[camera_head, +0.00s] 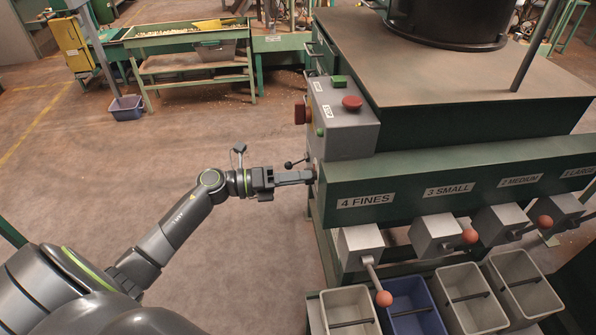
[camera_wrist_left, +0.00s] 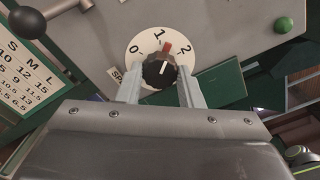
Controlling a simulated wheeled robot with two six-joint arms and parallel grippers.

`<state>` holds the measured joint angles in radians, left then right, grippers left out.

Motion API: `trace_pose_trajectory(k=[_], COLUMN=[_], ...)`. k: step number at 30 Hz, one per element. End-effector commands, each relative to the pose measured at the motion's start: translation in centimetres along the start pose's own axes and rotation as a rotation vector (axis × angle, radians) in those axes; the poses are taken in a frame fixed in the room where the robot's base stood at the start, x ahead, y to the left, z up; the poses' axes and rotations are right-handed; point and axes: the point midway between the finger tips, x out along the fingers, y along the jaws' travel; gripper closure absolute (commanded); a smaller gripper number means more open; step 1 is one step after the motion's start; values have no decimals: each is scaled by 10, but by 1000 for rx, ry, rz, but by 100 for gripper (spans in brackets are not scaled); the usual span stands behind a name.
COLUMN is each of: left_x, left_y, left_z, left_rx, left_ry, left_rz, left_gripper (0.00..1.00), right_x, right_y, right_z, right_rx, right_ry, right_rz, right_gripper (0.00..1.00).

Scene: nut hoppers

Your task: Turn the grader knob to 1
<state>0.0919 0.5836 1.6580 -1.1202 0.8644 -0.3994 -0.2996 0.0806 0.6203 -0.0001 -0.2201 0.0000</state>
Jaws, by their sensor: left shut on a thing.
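The grader knob (camera_wrist_left: 158,72) is dark and round with a red pointer. It sits on a round cream dial (camera_wrist_left: 137,48) marked 0, 1 and 2. The red pointer stands between 1 and 2, a little past the 1. My left gripper (camera_wrist_left: 160,85) is shut on the knob, one finger on each side. In the head view my left gripper (camera_head: 312,176) reaches the left end of the green machine (camera_head: 480,165); the knob is hidden there. My right gripper is not in view.
A black-balled lever (camera_wrist_left: 27,22) is near the dial, beside a size chart (camera_wrist_left: 22,75); a green button (camera_wrist_left: 284,25) is opposite. A control box (camera_head: 345,125) with a red button stands above my gripper. Several bins, including a blue one (camera_head: 415,318), stand below the chutes. Open floor lies left.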

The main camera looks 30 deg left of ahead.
Motion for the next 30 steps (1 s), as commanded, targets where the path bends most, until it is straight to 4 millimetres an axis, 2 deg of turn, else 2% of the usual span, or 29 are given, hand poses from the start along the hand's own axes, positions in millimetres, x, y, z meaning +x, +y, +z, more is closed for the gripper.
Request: trace_pose_trajectory(k=[3, 12, 30], left_x=[0, 0, 0], left_y=[-2, -1, 1], left_z=[2, 1, 0], left_rx=[-98, -275, -354], left_ry=[-1, -1, -1], left_rz=[1, 0, 1], left_gripper=[89, 89, 89], right_x=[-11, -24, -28], right_y=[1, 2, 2], right_z=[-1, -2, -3], right_rx=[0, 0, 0], right_ry=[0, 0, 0], right_rz=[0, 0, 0], right_gripper=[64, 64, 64])
